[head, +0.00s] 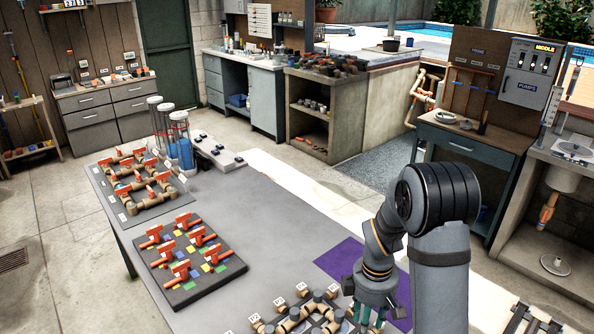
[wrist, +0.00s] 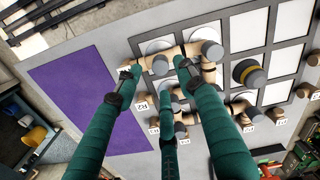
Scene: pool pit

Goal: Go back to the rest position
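My arm reaches down over the right front part of the grey table (head: 270,220). My gripper (head: 368,316) is low at the bottom edge of the head view, beside a purple mat (head: 340,258). In the wrist view, its green fingers (wrist: 152,72) are spread apart, with nothing clearly held between them. They overlap a tan pipe assembly (wrist: 165,58) with grey caps. Whether the fingertips touch the pipes cannot be told. The purple mat (wrist: 75,90) is bare.
A dark board with orange-handled valves (head: 190,262) and another pipe board (head: 140,190) lie on the table's left. Clear-and-blue cylinders (head: 180,145) stand behind them. A workbench (head: 470,150) stands at right. The table's middle is clear.

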